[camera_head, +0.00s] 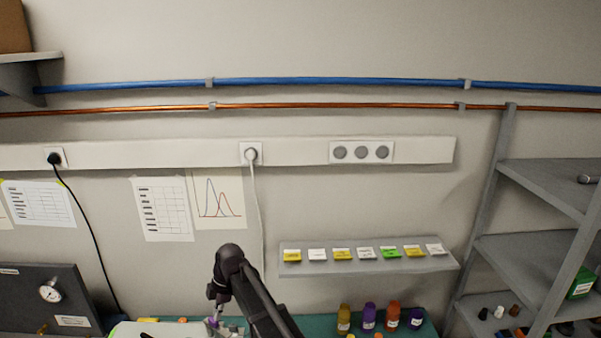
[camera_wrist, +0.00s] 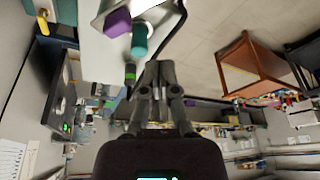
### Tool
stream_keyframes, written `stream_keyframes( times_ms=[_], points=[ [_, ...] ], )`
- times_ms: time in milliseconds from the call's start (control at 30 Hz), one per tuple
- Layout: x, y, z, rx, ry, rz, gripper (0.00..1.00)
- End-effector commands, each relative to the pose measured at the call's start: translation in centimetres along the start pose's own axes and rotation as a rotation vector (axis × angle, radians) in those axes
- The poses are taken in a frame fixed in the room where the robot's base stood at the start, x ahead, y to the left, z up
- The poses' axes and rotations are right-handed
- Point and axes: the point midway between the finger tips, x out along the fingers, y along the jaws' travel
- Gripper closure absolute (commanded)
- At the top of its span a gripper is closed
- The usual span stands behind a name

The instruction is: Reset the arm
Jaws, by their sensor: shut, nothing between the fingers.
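My arm (camera_head: 258,295) rises from the bottom edge in the head view, bends at a dark joint and hangs down toward the bench. The gripper end is small and unclear there, near the bottom edge. In the wrist view my gripper (camera_wrist: 158,72) points up the picture, its two grey fingers together with nothing between them. A purple block (camera_wrist: 117,22) and a teal cylinder (camera_wrist: 139,40) lie beyond the fingertips, apart from them.
Yellow, purple and orange bottles (camera_head: 368,316) stand on the bench right of my arm. A small wall shelf (camera_head: 350,268) holds several coloured labelled pieces. A grey shelving rack (camera_head: 530,250) stands at the right. A dark box with a gauge (camera_head: 50,291) is at the left.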

Motion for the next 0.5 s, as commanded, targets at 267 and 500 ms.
stream_keyframes(
  times_ms=[267, 500],
  points=[
    [2.9, -4.5, 9.3, 0.376, -0.05, 0.042, 1.0],
    [5.1, -9.6, 17.6, 0.78, -0.093, 0.095, 1.0]
  ],
)
